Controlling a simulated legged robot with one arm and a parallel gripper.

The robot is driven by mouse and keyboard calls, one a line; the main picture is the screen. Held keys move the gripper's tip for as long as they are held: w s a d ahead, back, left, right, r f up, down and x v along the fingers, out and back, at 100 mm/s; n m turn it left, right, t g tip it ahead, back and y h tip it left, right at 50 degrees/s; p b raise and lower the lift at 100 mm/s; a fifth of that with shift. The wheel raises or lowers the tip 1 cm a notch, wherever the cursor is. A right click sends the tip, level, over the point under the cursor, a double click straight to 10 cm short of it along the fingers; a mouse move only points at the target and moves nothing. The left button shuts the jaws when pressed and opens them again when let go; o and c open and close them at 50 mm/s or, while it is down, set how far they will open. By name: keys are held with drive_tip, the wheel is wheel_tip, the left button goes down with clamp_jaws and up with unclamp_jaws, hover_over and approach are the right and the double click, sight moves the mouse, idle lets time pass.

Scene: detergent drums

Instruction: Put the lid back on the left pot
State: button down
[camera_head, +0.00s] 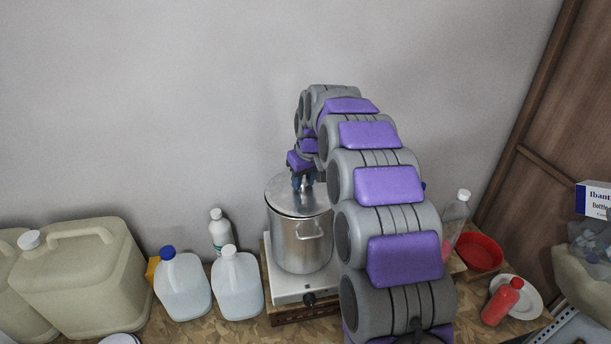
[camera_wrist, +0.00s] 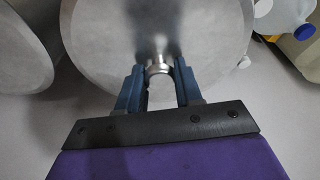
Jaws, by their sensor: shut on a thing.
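A tall metal pot (camera_head: 299,246) stands on a white hot plate (camera_head: 288,291) in the middle of the head view. A round metal lid (camera_head: 283,199) lies over its mouth and looks level; I cannot tell if there is a small gap under it. My gripper (camera_head: 303,184) is directly above the lid, pointing down. In the wrist view, my gripper (camera_wrist: 159,83) is shut on the small knob (camera_wrist: 158,69) at the lid's middle. The lid (camera_wrist: 110,45) fills the top of that view. Another round metal disc (camera_wrist: 22,48) shows at left; a second pot is hidden in the head view.
Two white jugs (camera_head: 184,288), a small white bottle (camera_head: 220,232) and a large beige canister (camera_head: 80,280) stand left of the pot. A clear bottle (camera_head: 456,214), a red bowl (camera_head: 482,252) and a red bottle (camera_head: 500,303) are at right. My arm blocks the area right of the pot.

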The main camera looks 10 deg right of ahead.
drive_tip(key=shift+a, duration=0.75)
drive_tip(key=shift+d, duration=0.7)
drive_tip(key=shift+s+d, duration=0.1)
drive_tip(key=shift+d, duration=0.05)
drive_tip(key=shift+a, duration=0.6)
drive_tip(key=shift+d, duration=0.1)
drive_tip(key=shift+d, duration=0.55)
drive_tip(key=shift+a, duration=0.3)
drive_tip(key=shift+a+f+b, duration=0.15)
drive_tip(key=shift+b, duration=0.3)
